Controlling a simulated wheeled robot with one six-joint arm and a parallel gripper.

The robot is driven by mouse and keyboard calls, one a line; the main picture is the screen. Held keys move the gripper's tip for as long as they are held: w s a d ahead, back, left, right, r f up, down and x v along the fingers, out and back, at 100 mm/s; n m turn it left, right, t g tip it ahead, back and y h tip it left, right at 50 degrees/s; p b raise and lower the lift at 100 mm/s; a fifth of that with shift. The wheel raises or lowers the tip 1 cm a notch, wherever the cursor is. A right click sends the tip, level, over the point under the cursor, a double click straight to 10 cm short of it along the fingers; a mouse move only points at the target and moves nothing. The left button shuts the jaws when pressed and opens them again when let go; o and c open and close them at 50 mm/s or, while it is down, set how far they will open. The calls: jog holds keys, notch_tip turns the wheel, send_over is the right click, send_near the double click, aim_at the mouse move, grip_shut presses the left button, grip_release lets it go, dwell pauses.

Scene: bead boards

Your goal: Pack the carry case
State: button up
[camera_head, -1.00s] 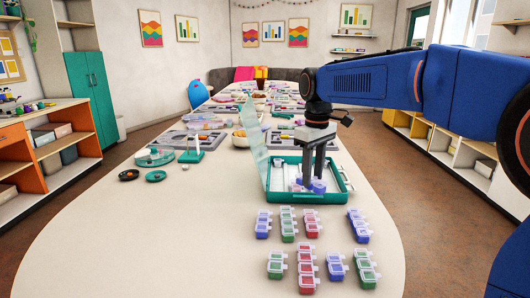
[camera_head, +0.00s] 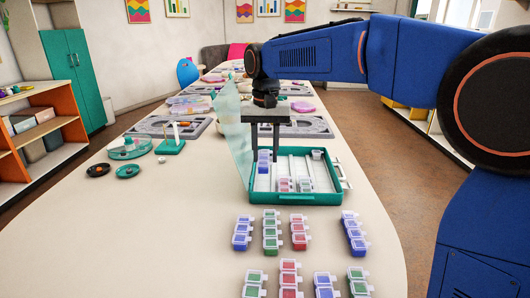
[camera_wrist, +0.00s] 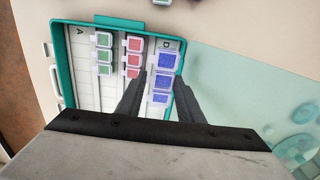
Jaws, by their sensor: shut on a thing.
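The teal carry case (camera_head: 335,197) stands open on the table, its clear lid (camera_head: 236,150) raised at the left. My gripper (camera_head: 264,148) is over the case's left side, shut on a blue bead-box strip (camera_head: 264,167). In the wrist view the blue strip (camera_wrist: 161,75) is between the fingers (camera_wrist: 160,82), along the column marked D. I cannot tell whether it touches the case floor. A red strip (camera_wrist: 134,55) lies in the column beside it and a green strip (camera_wrist: 103,55) in the one after. The column marked A (camera_wrist: 82,70) looks empty where visible.
Several blue, green and red strips stand on the table before the case, including a red one (camera_head: 299,231) and a green one (camera_head: 358,282). Left of the case are a green stand (camera_head: 170,147), a round clear container (camera_head: 128,150) and small dishes (camera_head: 128,171). The left foreground is bare.

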jog(key=shift+f, duration=3.4)
jog(key=o, duration=1.2)
jog(key=shift+c, duration=0.2)
jog(key=shift+r, duration=3.7)
